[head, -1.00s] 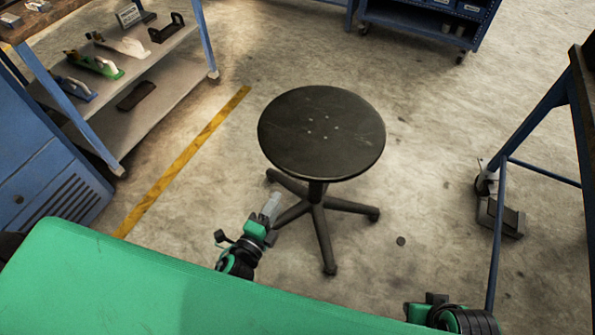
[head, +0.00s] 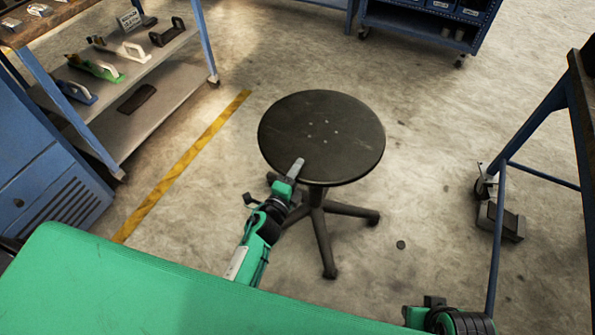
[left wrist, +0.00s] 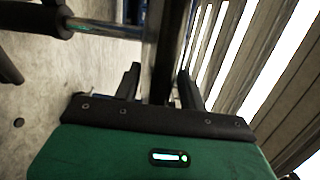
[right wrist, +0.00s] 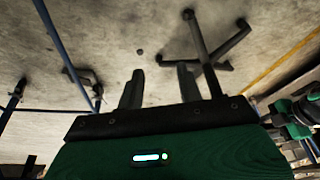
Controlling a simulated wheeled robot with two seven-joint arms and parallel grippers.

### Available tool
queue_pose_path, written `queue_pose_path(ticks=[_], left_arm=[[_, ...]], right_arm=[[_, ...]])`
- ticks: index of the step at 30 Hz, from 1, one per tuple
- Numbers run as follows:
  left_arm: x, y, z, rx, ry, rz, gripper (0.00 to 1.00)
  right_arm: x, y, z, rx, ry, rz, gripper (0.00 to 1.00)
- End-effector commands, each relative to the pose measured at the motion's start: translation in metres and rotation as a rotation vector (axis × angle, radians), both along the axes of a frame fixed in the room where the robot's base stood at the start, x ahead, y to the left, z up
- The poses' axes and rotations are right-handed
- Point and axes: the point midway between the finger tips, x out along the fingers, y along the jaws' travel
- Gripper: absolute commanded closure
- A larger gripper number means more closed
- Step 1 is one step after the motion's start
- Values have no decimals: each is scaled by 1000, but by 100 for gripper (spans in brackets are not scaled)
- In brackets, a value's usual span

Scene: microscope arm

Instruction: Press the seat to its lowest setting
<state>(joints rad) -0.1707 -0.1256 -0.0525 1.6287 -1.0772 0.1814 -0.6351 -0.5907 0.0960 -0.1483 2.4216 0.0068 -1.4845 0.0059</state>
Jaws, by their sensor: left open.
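The stool's round black seat (head: 322,135) stands at the centre of the head view on a dark column and a star base (head: 322,240). My left gripper (head: 297,167) is at the seat's near-left rim and overlaps it. In the left wrist view the open left jaws (left wrist: 160,85) show with the seat (left wrist: 168,45) edge-on between them in the picture; contact cannot be told. A shiny column (left wrist: 110,29) joins it from the left. My right gripper (right wrist: 160,88) is open and empty, with the stool's base (right wrist: 208,58) beyond it.
A shelf unit (head: 150,85) with tools stands at left, beside a blue cabinet (head: 45,175). A blue-legged bench (head: 530,130) is at right, a blue cart (head: 425,22) at the back. The floor around the stool is mostly clear.

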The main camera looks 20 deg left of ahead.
Motion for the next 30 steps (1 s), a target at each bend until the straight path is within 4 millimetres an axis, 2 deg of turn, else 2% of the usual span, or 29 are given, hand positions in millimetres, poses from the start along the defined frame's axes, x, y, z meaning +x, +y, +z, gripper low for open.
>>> queue_pose_path(ticks=[10,15,17,24,30], left_arm=[[3,-1,0,0,1,0,58],[3,-1,0,0,1,0,92],[3,-1,0,0,1,0,100],[3,-1,-3,0,1,0,100],[3,-1,-20,-1,2,0,100]], right_arm=[[0,0,1,1,-3,0,64],[0,0,1,1,-3,0,64],[0,0,1,1,-3,0,64],[2,0,-1,3,-11,0,64],[15,20,-7,56,-138,32,64]])
